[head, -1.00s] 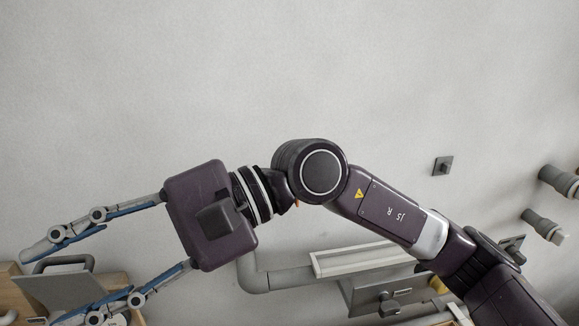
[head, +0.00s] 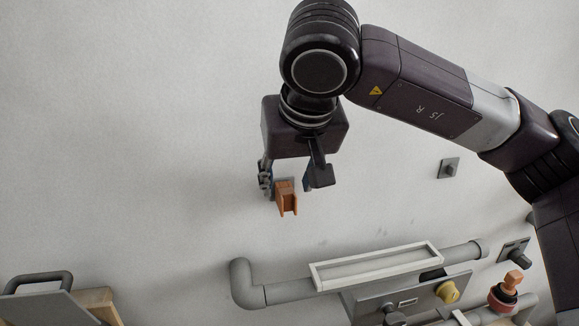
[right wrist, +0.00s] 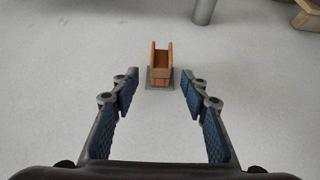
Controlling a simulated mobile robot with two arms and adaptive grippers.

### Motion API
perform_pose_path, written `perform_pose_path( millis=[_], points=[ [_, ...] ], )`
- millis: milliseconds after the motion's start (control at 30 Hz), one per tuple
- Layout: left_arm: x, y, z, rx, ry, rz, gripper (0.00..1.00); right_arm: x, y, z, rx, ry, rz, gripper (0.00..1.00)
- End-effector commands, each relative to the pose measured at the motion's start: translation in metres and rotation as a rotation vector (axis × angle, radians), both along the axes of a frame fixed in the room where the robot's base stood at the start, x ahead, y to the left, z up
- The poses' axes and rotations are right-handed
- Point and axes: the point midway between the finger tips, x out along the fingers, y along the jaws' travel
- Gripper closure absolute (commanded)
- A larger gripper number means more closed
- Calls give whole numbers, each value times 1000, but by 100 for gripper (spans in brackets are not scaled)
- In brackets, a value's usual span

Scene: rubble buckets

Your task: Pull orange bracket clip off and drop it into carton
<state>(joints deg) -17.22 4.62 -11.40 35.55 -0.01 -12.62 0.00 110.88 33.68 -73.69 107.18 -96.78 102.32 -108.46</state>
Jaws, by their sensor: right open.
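The orange bracket clip (head: 287,201) is a small U-shaped piece on a grey plate on the wall, below my right gripper in the head view. It also shows in the right wrist view (right wrist: 161,75), just beyond the fingertips and centred between them, on its grey plate (right wrist: 159,85). My right gripper (head: 287,181) is open and empty, its fingers on either side of the clip's line and apart from it in the right wrist view. No carton can be made out for certain. My left gripper is not in view.
A grey pipe (head: 300,291) with a white-framed tray (head: 376,266) runs along the wall below. A panel with a yellow knob (head: 447,292) is at the lower right. A wooden box with a grey lid (head: 45,306) is at the lower left. The upper wall is clear.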

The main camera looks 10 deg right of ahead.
Motion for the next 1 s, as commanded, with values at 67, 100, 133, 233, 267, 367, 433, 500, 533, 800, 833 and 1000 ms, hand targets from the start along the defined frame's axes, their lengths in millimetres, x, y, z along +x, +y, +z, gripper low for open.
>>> perform_pose_path(
  millis=[67, 100, 133, 233, 267, 367, 433, 500, 533, 800, 833, 1000],
  points=[
    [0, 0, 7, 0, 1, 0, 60, 6, -1, -9, 1, 4, -1, 59],
    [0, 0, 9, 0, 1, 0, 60, 9, 0, -14, 1, 3, -1, 59],
    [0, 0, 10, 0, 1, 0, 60, 12, -1, -17, 1, 3, -2, 59],
    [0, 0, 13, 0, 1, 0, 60, 18, 0, -27, 2, 2, -1, 59],
    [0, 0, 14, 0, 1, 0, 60, 19, 0, -29, 2, 2, -1, 59],
    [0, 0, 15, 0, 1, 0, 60, 21, 0, -33, 4, 0, 0, 59],
    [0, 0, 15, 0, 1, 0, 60, 22, 0, -35, 4, 0, 0, 59],
    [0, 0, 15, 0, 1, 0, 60, 23, 0, -35, 4, -1, 0, 59],
    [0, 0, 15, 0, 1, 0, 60, 22, 0, -35, 4, -1, 0, 59],
    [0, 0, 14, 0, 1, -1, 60, 22, 0, -35, 4, 0, 0, 76],
    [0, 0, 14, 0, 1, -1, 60, 22, 0, -35, 4, 0, 0, 80],
    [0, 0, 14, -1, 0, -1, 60, 22, 0, -35, 4, 0, 0, 98]
  ],
)
